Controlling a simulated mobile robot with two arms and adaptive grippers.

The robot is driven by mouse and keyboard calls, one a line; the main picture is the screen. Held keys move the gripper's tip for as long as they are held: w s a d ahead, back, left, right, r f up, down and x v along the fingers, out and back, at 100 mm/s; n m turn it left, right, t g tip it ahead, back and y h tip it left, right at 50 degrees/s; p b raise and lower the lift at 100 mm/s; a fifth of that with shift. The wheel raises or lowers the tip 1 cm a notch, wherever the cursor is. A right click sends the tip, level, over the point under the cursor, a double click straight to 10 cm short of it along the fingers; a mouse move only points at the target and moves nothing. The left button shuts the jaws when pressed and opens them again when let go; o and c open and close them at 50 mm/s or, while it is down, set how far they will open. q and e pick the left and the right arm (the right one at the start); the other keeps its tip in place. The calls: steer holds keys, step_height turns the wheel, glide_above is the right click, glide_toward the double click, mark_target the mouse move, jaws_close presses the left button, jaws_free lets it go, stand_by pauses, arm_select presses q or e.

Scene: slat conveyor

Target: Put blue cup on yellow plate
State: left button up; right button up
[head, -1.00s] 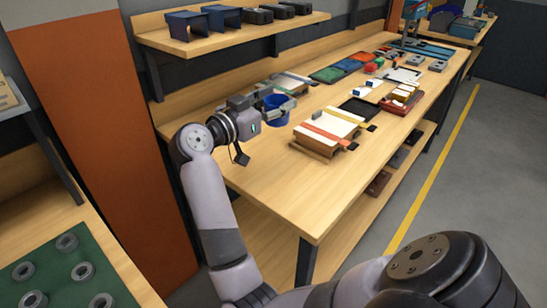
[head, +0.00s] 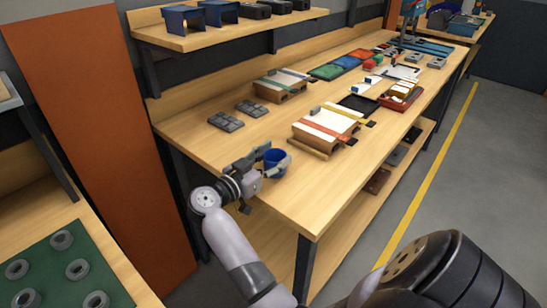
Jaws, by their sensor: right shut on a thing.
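The blue cup (head: 276,169) is upright near the left front part of the long wooden workbench (head: 228,152). My right gripper (head: 271,161) is around the cup, with a finger on either side, shut on it. I cannot tell whether the cup's base touches the bench top. I cannot make out a yellow plate in this view. My left gripper is not in view.
Grey blocks (head: 226,121) lie on the bench behind the cup. A wooden fixture with red and yellow strips (head: 322,133) stands to its right. Trays and small parts fill the far bench. A shelf (head: 235,32) overhangs the back. Bench top around the cup is clear.

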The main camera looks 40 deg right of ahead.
steer(key=shift+f, duration=0.1)
steer(key=o, duration=1)
steer(key=shift+o, duration=0.2)
